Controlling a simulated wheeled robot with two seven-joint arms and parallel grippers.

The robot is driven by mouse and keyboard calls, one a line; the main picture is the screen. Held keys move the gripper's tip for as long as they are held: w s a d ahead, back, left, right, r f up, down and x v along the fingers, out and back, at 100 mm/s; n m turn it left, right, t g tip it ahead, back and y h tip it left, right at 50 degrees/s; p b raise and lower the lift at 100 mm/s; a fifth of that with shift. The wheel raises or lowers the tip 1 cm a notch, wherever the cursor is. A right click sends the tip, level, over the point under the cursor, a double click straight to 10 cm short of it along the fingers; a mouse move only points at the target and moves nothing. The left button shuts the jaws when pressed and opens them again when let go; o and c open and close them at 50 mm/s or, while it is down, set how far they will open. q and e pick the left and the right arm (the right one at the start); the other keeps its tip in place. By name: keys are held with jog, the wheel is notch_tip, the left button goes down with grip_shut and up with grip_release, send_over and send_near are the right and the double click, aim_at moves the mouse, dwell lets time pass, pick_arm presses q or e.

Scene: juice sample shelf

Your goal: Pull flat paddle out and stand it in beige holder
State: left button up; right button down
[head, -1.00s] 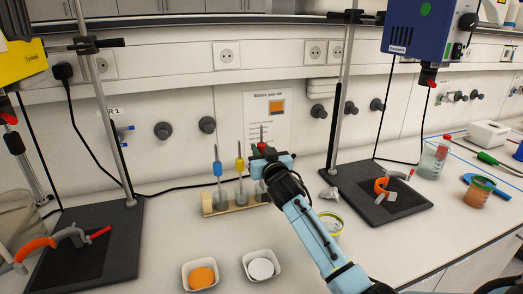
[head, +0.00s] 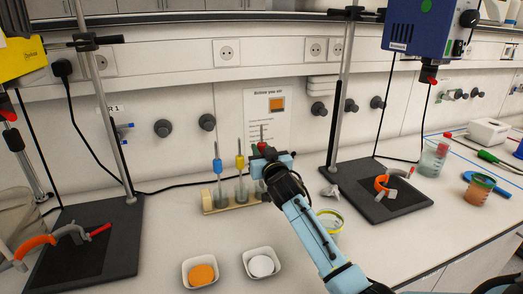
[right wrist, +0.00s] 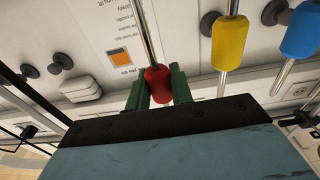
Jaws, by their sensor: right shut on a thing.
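A beige wooden holder (head: 213,208) stands on the bench near the wall, with glass vessels in it. A blue-handled tool (head: 217,167) and a yellow-handled tool (head: 240,162) stand upright there. My right gripper (head: 262,149) is at the holder's right end, shut on the red handle of a third tool, whose metal rod (head: 262,132) points up. In the right wrist view the green fingers (right wrist: 157,86) flank the red handle (right wrist: 158,84). The lower end of the red-handled tool is hidden by my gripper, so I cannot tell which tool is the flat paddle. My left gripper is out of view.
Two white dishes, one with orange powder (head: 202,274) and one with white powder (head: 261,265), stand in front. Stand bases lie left (head: 115,255) and right (head: 345,178). A yellow-rimmed jar (head: 331,222) is right of my arm. A paper notice (head: 270,118) hangs behind.

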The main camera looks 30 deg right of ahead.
jog(key=shift+f+b, duration=1.05)
jog(key=shift+f, duration=0.35)
jog(key=c, duration=1.1)
grip_release()
jog(key=shift+c, duration=0.2)
jog(key=r+p+v, duration=0.1)
jog(key=v, duration=1.2)
jog(key=shift+s+f, duration=0.25)
jog(key=shift+f, duration=0.25)
